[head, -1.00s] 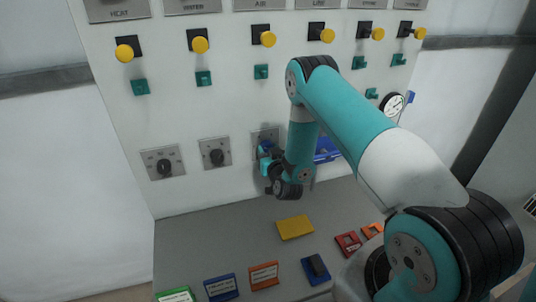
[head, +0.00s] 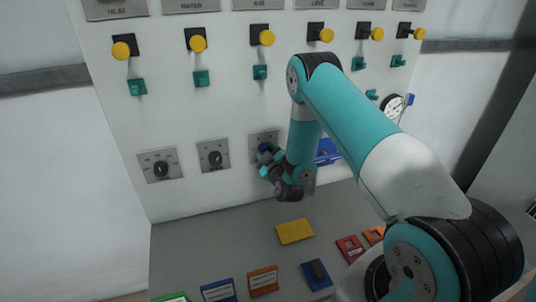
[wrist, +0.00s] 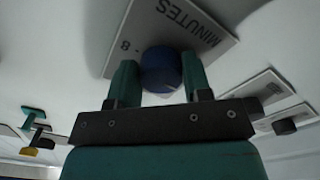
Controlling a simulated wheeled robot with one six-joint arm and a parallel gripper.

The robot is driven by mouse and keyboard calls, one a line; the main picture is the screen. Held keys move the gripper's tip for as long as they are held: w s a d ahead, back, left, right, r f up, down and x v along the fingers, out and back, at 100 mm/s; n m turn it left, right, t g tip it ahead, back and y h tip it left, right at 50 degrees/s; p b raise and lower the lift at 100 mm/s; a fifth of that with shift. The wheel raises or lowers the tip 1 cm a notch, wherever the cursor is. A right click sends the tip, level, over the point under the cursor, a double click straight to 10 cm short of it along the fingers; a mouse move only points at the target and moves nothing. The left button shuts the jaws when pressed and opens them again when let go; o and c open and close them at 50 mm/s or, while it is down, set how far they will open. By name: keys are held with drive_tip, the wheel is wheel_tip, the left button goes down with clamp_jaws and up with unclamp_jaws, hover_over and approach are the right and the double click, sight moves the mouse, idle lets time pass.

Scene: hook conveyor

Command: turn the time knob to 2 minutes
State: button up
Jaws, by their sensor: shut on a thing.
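The time knob is a round dark blue knob (wrist: 160,72) on a grey plate marked MINUTES (wrist: 184,28), seen upside down in the wrist view. An 8 is readable on the plate. My gripper (wrist: 158,66) is shut on the knob, one teal finger on each side. In the head view the plate (head: 262,136) is third from the left in the lower row, with my gripper (head: 266,157) in front of it. The knob's pointer and the other marks cannot be read.
Two similar plates with black knobs (head: 161,169) (head: 215,158) are to the left. Yellow knobs (head: 198,43) and teal hooks (head: 202,78) line the panel above. A yellow block (head: 294,231) and several coloured pieces lie on the grey shelf (head: 200,250) below.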

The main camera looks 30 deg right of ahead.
drive_tip(key=shift+s+f+n, duration=0.15)
drive_tip(key=shift+n, duration=0.25)
drive_tip(key=o, duration=0.9)
